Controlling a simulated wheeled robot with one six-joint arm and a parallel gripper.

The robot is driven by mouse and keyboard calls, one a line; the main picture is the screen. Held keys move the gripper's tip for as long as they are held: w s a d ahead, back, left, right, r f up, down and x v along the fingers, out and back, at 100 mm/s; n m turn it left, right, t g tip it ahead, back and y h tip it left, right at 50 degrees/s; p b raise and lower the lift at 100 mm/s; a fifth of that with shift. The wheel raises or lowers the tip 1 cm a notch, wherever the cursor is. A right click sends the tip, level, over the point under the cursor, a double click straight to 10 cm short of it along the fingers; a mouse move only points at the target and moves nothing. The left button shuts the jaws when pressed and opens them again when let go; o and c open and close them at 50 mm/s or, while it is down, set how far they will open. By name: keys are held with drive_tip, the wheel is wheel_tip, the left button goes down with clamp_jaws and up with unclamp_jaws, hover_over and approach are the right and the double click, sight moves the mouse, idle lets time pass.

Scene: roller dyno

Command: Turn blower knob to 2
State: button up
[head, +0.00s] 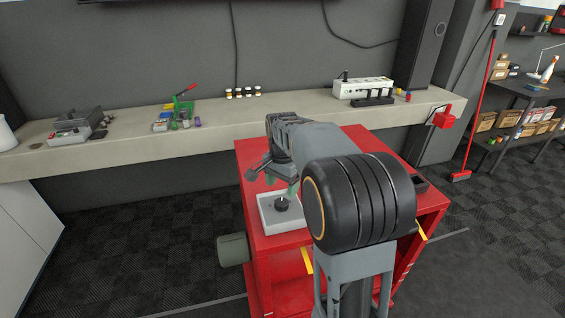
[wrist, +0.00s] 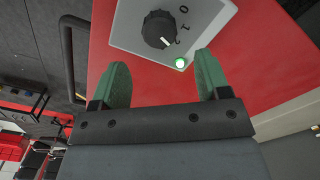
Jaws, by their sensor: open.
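The blower knob (wrist: 158,29) is black and round, on a light grey control box (wrist: 125,32). The knob also shows in the head view (head: 283,204) on top of the box. My gripper (wrist: 160,58) is open, its green fingers apart and empty, with the knob beyond the tips. The fingers appear not to touch it.
The box sits on a red cart (head: 285,242). My arm covers much of the cart in the head view. A grey-green cylinder (head: 233,248) sticks out from its left side. A long bench (head: 225,124) with small tools and a power strip runs behind.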

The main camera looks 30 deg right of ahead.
sight(282, 201)
wheel_tip(282, 201, up, 7)
drive_tip(key=shift+r, duration=0.2)
idle(0.6)
